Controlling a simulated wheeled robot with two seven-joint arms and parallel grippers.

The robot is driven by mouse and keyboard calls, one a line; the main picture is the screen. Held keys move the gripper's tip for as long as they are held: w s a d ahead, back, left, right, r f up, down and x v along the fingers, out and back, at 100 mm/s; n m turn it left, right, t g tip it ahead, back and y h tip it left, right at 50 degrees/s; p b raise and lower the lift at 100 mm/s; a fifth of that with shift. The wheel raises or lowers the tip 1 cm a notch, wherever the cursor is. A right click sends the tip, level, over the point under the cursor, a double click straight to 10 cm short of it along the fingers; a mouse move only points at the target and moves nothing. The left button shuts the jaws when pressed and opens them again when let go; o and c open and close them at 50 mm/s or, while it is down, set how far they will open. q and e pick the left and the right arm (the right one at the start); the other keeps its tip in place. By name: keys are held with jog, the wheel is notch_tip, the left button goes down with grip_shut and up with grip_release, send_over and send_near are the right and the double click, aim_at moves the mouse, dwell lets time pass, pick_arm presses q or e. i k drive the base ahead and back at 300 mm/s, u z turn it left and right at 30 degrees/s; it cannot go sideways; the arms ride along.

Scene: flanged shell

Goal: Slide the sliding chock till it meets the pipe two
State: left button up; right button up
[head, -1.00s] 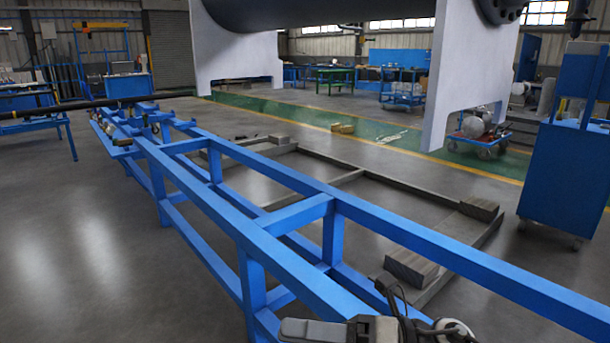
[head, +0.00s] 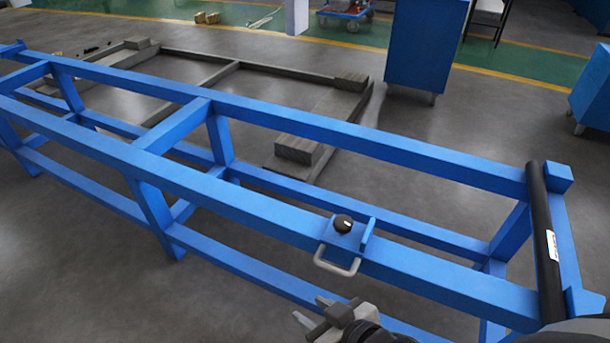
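The sliding chock (head: 366,238) is a small blue block with a black knob and a pale loop handle. It sits on the near rail of the long blue frame (head: 250,212), right of the picture's middle. A black pipe with a white label, which I take to be pipe two (head: 543,215), lies across the frame's right end. A clear stretch of rail separates chock and pipe. My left gripper is out of view.
A grey floor frame with wooden blocks (head: 295,149) lies behind the blue frame. A blue cabinet (head: 424,45) stands at the back, and another blue unit is at the right edge. The rail top between chock and pipe looks free.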

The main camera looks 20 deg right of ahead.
aim_at(349, 249)
jog(key=u, duration=0.5)
jog(key=k, duration=0.6)
jog(key=z, duration=1.2)
jog(key=i, duration=0.5)
jog(key=z, duration=0.5)
jog(key=k, duration=0.2)
jog(key=z, duration=1.25)
jog(key=i, duration=0.4)
jog(key=u, duration=2.1)
